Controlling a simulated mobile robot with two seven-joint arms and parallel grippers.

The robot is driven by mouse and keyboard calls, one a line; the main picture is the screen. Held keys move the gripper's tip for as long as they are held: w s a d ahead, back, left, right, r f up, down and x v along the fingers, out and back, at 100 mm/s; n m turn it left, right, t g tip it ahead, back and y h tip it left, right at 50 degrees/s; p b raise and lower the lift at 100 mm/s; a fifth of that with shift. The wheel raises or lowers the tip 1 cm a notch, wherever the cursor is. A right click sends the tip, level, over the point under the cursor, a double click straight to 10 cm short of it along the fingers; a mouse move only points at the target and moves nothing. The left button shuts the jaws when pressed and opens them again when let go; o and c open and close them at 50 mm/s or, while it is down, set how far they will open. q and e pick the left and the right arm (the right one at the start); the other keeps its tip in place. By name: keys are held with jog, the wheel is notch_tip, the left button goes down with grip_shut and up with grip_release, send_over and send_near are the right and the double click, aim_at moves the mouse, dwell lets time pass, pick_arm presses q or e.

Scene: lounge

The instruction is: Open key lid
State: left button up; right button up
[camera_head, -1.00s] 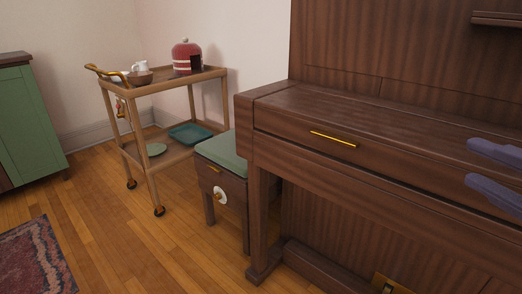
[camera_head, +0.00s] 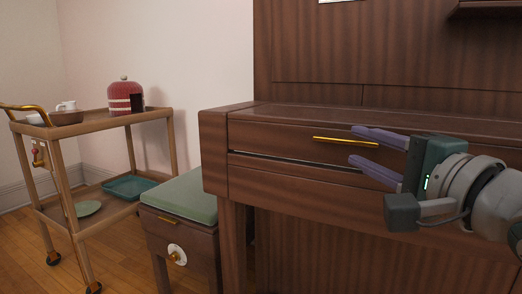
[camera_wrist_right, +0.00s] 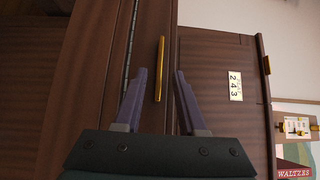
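The key lid (camera_head: 275,137) is the dark wooden front panel of the upright piano, and it is down. Its gold bar handle (camera_head: 345,142) runs along the panel. My right gripper (camera_head: 358,147) is open and empty, coming from the right, its purple fingers pointing at the handle's right end. In the right wrist view the handle (camera_wrist_right: 160,69) lies just ahead, between the lines of the two fingers (camera_wrist_right: 161,75). I see no contact with the handle. My left gripper is in neither view.
A green-cushioned stool (camera_head: 181,197) stands left of the piano. A wooden cart (camera_head: 110,124) with a red domed item (camera_head: 125,98) and dishes stands further left. A number plate reading 243 (camera_wrist_right: 235,86) is on the piano's upper front.

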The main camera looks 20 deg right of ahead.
jog(key=shift+w+d, duration=0.1)
jog(key=shift+w, duration=1.15)
jog(key=shift+c, duration=0.2)
grip_shut()
dwell(0.3)
